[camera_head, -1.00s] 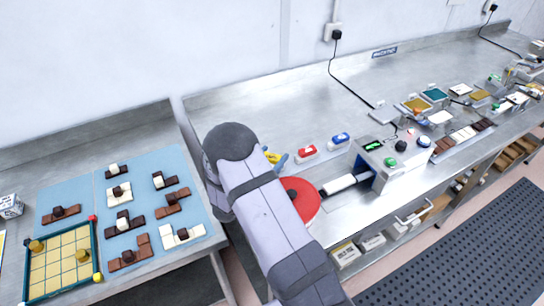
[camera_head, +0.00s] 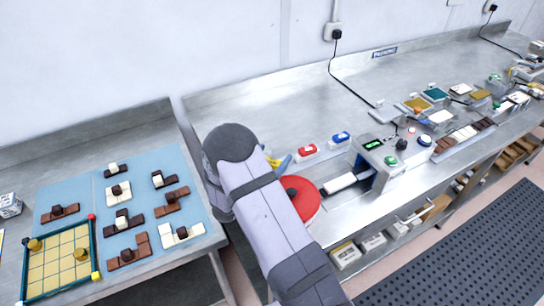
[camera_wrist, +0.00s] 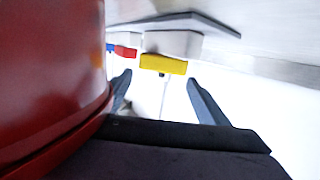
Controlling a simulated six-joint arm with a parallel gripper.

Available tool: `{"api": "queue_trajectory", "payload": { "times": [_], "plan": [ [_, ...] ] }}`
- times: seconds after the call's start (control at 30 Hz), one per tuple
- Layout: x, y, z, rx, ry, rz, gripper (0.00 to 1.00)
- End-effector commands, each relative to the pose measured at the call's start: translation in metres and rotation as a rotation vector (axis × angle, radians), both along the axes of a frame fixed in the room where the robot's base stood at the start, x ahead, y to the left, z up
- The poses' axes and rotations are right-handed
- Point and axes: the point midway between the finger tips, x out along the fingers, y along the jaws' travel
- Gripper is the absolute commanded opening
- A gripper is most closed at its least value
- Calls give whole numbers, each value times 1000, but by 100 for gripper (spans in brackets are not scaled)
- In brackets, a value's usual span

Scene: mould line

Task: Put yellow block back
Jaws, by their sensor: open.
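A yellow block (camera_wrist: 163,64) lies ahead of my gripper (camera_wrist: 158,77) in the wrist view, in line with the gap between the two dark fingers. The fingers are apart and I see no grip on the block. In the head view a small patch of yellow (camera_head: 270,157) shows beside a bluish fingertip of my gripper (camera_head: 282,162); my arm hides most of both. I cannot tell the exact distance between fingers and block.
A red block (camera_head: 307,151) and a blue block (camera_head: 340,137) lie along the counter. A large round red object (camera_head: 304,205) stands close to the arm. A grey machine (camera_head: 380,160) is to its right. Chocolate pieces sit on blue mats (camera_head: 150,160) at left, beside a yellow gridded board (camera_head: 60,262).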

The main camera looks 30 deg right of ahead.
Motion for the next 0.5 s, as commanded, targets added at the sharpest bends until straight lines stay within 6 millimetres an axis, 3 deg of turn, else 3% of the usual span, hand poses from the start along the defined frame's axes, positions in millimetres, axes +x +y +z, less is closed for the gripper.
{"api": "queue_trajectory", "payload": {
  "times": [0.03, 0.27, 0.5],
  "plan": [
    [-6, 0, -12, 19, 21, -4, 69],
    [-6, 0, 4, 19, 21, -4, 69],
    [-28, 39, 6, 14, 14, 4, 69]
  ]
}}
